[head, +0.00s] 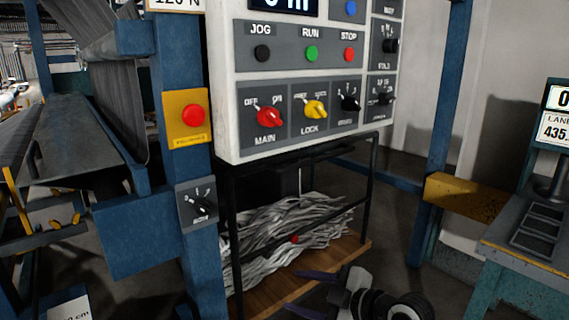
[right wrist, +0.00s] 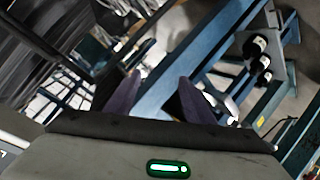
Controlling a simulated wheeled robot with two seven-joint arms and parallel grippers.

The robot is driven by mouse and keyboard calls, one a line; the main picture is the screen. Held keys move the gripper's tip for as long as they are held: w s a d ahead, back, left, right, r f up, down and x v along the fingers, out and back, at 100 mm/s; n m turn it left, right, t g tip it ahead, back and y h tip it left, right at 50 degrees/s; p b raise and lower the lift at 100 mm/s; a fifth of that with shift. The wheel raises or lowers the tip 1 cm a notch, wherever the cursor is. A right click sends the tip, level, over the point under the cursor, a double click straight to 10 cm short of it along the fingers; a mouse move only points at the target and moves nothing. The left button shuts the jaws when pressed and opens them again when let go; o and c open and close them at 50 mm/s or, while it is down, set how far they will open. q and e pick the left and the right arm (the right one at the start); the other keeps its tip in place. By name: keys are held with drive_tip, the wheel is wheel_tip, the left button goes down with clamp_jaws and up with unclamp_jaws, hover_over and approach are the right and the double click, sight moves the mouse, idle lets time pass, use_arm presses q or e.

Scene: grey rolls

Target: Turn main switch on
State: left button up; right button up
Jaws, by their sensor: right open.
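The red MAIN switch knob (head: 269,118) is on the lower left of the white control panel (head: 226,90) in the head view. OFF is printed at its upper left and ON at its upper right. The knob looks slanted towards the OFF side, but its exact setting is hard to tell. My right gripper (head: 291,291) is low in front of the panel, well below the knob and apart from it. Its two purple fingers are spread and empty, also in the right wrist view (right wrist: 160,77). The knob is not recognisable in the right wrist view. My left gripper is not in view.
A yellow LOCK knob (head: 315,109) sits right beside the red one, with black knobs further right. A red button on a yellow plate (head: 187,117) is on the blue post to the left. A black rack (head: 233,230) with grey strips stands below the panel.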

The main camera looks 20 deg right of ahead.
drive_tip(key=w+d+r+n+t+y+b, duration=0.1)
drive_tip(key=w+d+r+n, duration=0.15)
drive_tip(key=r, duration=0.55)
drive_tip(key=w+d+r+n+y, duration=0.1)
drive_tip(key=w+r+n, duration=0.15)
drive_tip(key=r, duration=0.55)
drive_tip(key=n+y, duration=0.4)
drive_tip(key=n, duration=0.4)
approach(279, 119)
drive_tip(key=shift+t+h, duration=0.3)
drive_tip(key=p+x, duration=0.1)
drive_tip(key=x, duration=0.7)
drive_tip(key=shift+a+r, duration=0.15)
drive_tip(key=shift+w+a, duration=0.4)
drive_tip(key=shift+w, duration=0.1)
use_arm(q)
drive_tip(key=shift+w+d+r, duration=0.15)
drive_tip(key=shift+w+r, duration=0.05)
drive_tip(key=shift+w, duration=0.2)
use_arm(e)
drive_tip(key=c, duration=1)
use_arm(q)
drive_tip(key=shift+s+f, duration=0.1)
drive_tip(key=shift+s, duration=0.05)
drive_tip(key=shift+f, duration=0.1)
use_arm(e)
drive_tip(key=shift+f, duration=0.2)
